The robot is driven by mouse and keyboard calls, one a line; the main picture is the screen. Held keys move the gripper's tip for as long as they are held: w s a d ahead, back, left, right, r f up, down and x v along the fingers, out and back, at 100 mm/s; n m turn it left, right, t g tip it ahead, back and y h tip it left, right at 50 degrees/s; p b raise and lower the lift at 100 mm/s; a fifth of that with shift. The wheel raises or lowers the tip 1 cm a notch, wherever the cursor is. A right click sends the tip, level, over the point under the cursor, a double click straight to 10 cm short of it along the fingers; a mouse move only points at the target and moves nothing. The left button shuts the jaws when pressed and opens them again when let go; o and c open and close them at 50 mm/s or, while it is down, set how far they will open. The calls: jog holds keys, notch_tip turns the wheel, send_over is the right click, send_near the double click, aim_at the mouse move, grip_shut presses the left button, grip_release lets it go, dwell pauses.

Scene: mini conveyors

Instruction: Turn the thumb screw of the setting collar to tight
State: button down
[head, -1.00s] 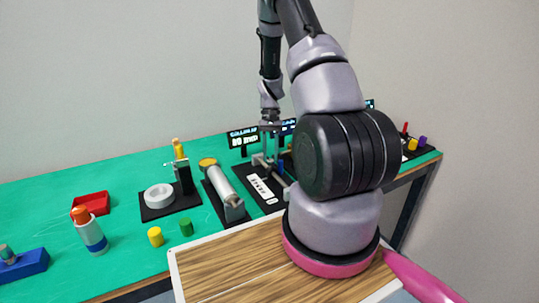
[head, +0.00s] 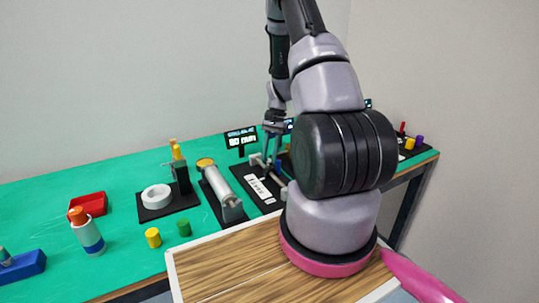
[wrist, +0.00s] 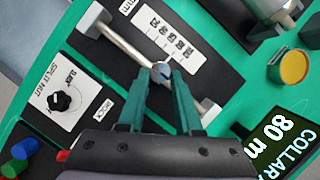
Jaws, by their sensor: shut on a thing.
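The setting collar's fixture is a black base (wrist: 200,22) with a metal rod (wrist: 123,44) between two grey end blocks and a white number scale (wrist: 163,33) alongside. My gripper (wrist: 162,76) has its teal fingers around a small blue-grey piece (wrist: 162,70) on the rod, apparently the collar's thumb screw. The fingers are shut on it and hide most of the collar. In the head view my gripper (head: 268,160) is low over the same fixture, small and partly unclear. The display (wrist: 283,132) reads COLLAR and 80 m, cut off at the frame edge.
A split-nut panel with a black knob (wrist: 60,98) lies left of the rod in the wrist view. A cylinder device (head: 225,195), a white ring (head: 157,196), a red tray (head: 88,205) and a bottle (head: 88,235) stand on the green table. My arm hides some of the right side.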

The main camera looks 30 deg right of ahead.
jog(key=c, duration=0.6)
grip_release()
jog(key=shift+r, duration=0.1)
jog(key=v, duration=1)
jog(key=shift+r, duration=0.3)
jog(key=shift+d, duration=0.1)
